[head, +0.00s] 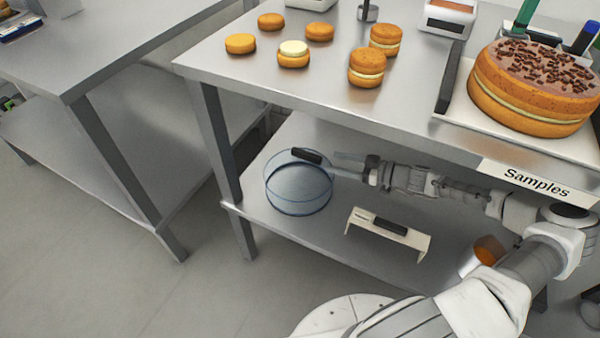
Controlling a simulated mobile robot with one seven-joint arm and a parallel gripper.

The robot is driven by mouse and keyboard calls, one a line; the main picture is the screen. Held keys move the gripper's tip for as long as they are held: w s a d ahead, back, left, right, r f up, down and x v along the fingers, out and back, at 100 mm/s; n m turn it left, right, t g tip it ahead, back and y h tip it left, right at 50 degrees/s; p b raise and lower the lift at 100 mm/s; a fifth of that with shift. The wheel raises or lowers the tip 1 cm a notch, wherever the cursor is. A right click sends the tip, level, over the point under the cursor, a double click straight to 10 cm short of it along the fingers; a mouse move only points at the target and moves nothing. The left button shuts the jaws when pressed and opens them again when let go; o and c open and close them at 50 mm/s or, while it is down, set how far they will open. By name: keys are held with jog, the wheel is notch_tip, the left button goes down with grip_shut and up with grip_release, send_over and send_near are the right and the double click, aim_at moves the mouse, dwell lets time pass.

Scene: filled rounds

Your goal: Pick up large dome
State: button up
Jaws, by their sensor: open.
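A cream stand with a black handle (362,218) and an orange-and-metal object (488,250) are on the lower shelf (300,245). The tabletop (290,80) above holds several small cakes and a large cake (535,85). A table leg (214,140) stands left of the dome.

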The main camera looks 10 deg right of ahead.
aim_at(313, 155)
jog(key=x, duration=0.4)
jog(key=shift+w+a, duration=0.1)
jog(key=shift+w, duration=0.05)
jog(key=shift+w+d+x, duration=0.15)
jog(key=shift+x, duration=1.15)
jog(key=shift+w+d+x, duration=0.1)
jog(key=shift+w+x, duration=0.05)
jog(key=shift+x, duration=1.15)
jog(key=shift+f, duration=0.15)
grip_shut()
